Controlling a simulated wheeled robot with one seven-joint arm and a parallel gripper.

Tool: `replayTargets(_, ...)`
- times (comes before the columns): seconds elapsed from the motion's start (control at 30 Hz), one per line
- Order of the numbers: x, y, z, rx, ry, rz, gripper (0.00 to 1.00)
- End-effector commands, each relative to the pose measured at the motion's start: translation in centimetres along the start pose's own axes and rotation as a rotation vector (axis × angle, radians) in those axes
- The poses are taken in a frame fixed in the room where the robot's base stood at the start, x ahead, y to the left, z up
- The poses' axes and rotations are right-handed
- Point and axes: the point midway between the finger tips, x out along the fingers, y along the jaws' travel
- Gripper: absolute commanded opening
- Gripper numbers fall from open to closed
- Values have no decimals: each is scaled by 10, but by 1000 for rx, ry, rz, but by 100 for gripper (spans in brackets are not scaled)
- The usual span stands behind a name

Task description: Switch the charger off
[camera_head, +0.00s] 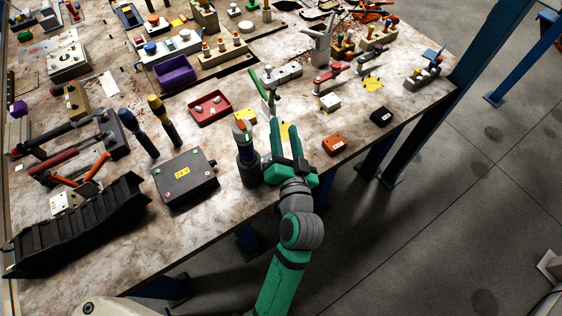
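No object in the head view is clearly marked as the charger. A dark grey box (200,183) with a yellow label and small coloured spots on its top lies near the front edge of the workbench. A black upright cylinder (248,167) holds a grey tool with a green and orange top (241,132), just left of my gripper. My gripper (284,128) reaches over the front edge, its green fingers apart with a yellow patch showing between them. It appears empty. My wrist hides part of the bench edge.
The workbench (225,222) is crowded. A red tray (209,108), a green-handled clamp (268,91) and a red-handled clamp (328,77) stand behind. An orange box (333,144) and a black box (381,116) lie right. A black ramp (80,225) lies left.

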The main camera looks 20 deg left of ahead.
Motion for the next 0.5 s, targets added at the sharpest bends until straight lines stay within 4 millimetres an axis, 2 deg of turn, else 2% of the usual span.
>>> replayTargets(0.03, 9, -10, -14, -21, -14, -40, 39)
replayTargets(0.2, 28, -45, -36, -90, -111, -159, 39)
replayTargets(0.4, 33, -75, -49, -222, -263, -262, 39)
replayTargets(0.5, 30, -83, -52, -302, -353, -294, 39)
